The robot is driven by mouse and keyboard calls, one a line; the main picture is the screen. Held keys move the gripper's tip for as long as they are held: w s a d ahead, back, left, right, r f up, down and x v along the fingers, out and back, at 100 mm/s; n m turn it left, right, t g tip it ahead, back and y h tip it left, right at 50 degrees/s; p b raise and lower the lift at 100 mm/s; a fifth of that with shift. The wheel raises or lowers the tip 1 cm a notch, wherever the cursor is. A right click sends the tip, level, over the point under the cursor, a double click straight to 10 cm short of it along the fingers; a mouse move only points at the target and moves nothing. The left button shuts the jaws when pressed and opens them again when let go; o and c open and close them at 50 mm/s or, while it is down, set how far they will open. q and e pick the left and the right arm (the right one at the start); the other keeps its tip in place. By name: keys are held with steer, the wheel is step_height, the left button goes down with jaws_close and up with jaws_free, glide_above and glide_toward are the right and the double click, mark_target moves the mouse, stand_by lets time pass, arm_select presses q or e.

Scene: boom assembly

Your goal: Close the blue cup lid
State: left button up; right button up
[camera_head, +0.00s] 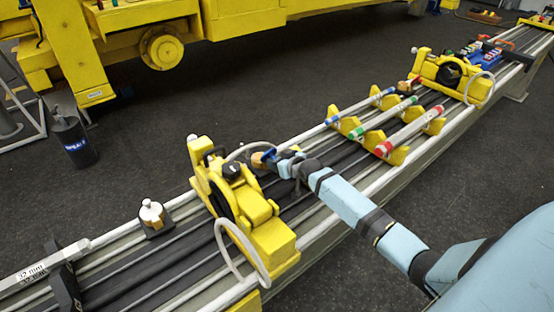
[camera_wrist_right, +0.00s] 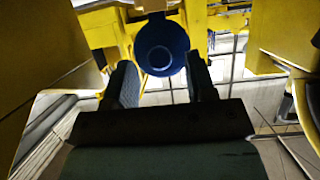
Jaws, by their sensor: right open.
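The blue cup (camera_wrist_right: 162,46) shows in the right wrist view as a round blue ring with a darker disc inside. It sits against a yellow frame, just ahead of and between my right fingertips (camera_wrist_right: 161,72). The two fingers stand apart with a gap between them, and I cannot tell whether either touches the cup. In the head view a small blue part shows at the tip of my right gripper (camera_head: 272,160), beside the yellow boom unit (camera_head: 265,213). I cannot make out a separate lid or its position. My left gripper is not in view.
The rails (camera_head: 180,250) run diagonally across the head view. Yellow cradles with coloured tubes (camera_head: 372,125) stand farther along them. A white looped hose (camera_head: 222,240) sticks out in front of the yellow unit. A white-capped jar (camera_head: 152,215) stands to the left.

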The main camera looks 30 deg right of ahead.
steer(key=shift+w+f, duration=0.25)
steer(key=shift+w, duration=0.25)
jaws_close()
